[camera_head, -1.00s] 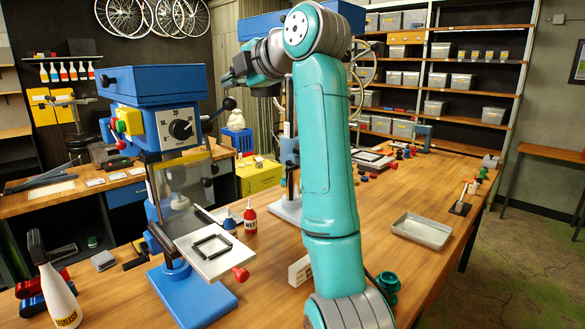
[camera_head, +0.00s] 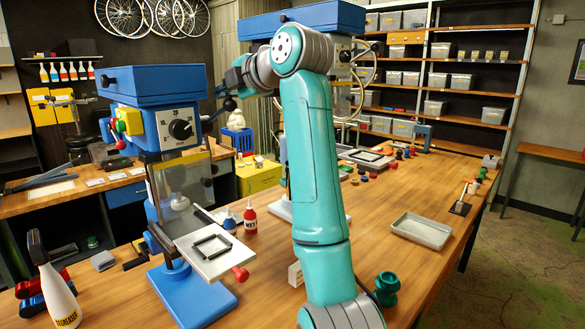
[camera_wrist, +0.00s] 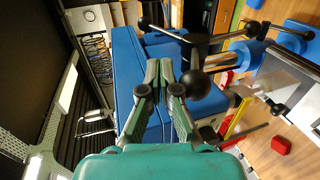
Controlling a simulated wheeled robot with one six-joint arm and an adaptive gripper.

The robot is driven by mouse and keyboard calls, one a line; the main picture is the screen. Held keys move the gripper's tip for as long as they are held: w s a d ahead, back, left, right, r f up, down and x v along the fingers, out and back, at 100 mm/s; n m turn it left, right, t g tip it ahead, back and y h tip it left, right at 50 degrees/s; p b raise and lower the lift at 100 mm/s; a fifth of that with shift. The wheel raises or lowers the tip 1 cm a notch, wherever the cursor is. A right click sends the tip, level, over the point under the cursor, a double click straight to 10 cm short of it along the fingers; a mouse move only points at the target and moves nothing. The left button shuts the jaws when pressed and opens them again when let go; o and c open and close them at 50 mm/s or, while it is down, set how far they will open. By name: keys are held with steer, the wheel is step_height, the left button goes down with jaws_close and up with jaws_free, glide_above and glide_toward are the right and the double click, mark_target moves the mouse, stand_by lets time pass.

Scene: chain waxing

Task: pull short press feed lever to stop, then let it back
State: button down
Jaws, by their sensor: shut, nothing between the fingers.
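The blue press (camera_head: 152,125) with a dial and a green-and-yellow switch box stands at the left of the bench. I take it as the short press. Its feed lever ends in a black ball (camera_head: 229,104), just below my gripper (camera_head: 222,88). In the wrist view a dark lever hub (camera_wrist: 195,40) with several spokes shows, and a black ball (camera_wrist: 197,83) lies just right of my fingers. My gripper (camera_wrist: 165,72) is shut and empty there, its tips close together. I cannot tell whether a finger touches the ball.
A second, taller blue press (camera_head: 305,20) stands behind my arm. A clear guard (camera_head: 183,190) and a work table with a red knob (camera_head: 240,274) are below the lever. A red bottle (camera_head: 250,218), a degreaser bottle (camera_head: 55,290) and a metal tray (camera_head: 421,231) are on the bench.

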step_height(320, 180, down, 5)
steer(key=s+d, duration=0.2)
steer(key=shift+s+d+f, duration=0.15)
steer(key=shift+s+d, duration=0.1)
step_height(320, 180, down, 6)
steer(key=shift+r, duration=0.1)
stand_by(0.5)
step_height(320, 180, down, 5)
steer(key=w+a, duration=0.2)
steer(key=shift+w+a, duration=0.2)
stand_by(0.3)
